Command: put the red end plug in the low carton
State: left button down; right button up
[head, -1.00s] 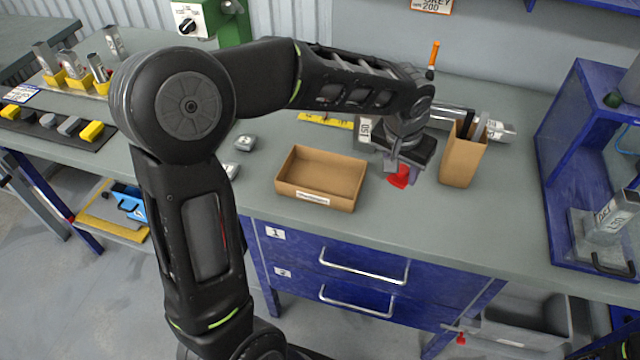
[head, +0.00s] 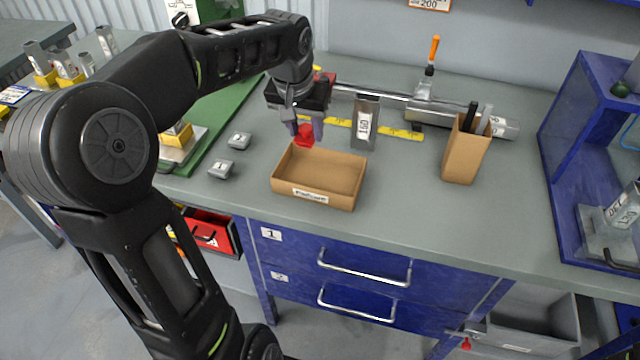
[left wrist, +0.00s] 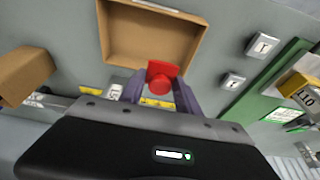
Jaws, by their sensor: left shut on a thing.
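The red end plug (head: 304,135) is between the fingertips of my left gripper (head: 305,130), which is shut on it. It also shows in the left wrist view (left wrist: 161,76) between the two purple-grey fingers. The low carton (head: 318,199), open and brown with a white label on its front, stands on the table. The plug is held above the table at the carton's far left edge. In the left wrist view the low carton (left wrist: 104,38) lies just beyond the plug and looks empty. My right gripper is not in view.
A tall brown carton (head: 464,155) with tools stands to the right. A grey upright profile (head: 366,124) and a yellow rule (head: 398,133) are behind the low carton. Two small grey blocks (head: 221,169) lie to its left. A blue shelf (head: 572,150) bounds the right side.

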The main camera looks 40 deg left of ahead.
aim_at(299, 133)
pick_arm(q)
jog(key=shift+f, duration=3.15)
jog(key=shift+d+f+p, duration=0.1)
jog(key=shift+f+p, duration=0.3)
jog(key=shift+f, duration=1.45)
jog(key=shift+f, duration=0.15)
jog(key=c, duration=0.9)
grip_release()
jog(key=shift+o, duration=0.2)
jog(key=v, duration=1.2)
jog(key=shift+b, duration=0.3)
